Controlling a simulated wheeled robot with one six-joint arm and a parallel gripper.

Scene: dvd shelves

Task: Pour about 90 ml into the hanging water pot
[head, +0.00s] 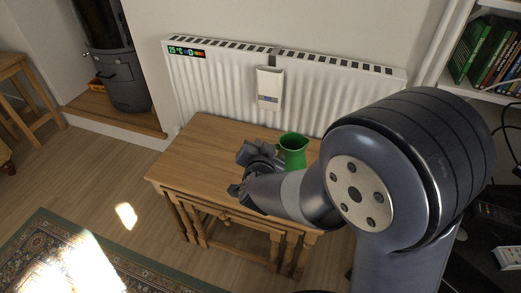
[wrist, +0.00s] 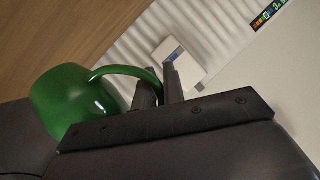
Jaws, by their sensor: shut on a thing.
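A green jug (head: 293,152) appears upright over the wooden table (head: 205,142), with its lower part partly hidden by my arm. I cannot tell whether it touches the tabletop. The jug fills the left of the wrist view (wrist: 62,100), its handle reaching to my gripper's fingers (wrist: 160,88). My gripper (head: 262,158) is shut on the jug's handle. The white hanging water pot (head: 270,90) hangs on the front of the radiator, behind and above the jug; it also shows in the wrist view (wrist: 190,58). Water inside either is not visible.
The white radiator (head: 215,85) stands behind the table, with a lit display (head: 187,52) at its top left. Shelves with DVD cases (head: 485,50) are at the upper right. A dark stove (head: 125,80) and a stool (head: 20,85) stand left. The table's left part is clear.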

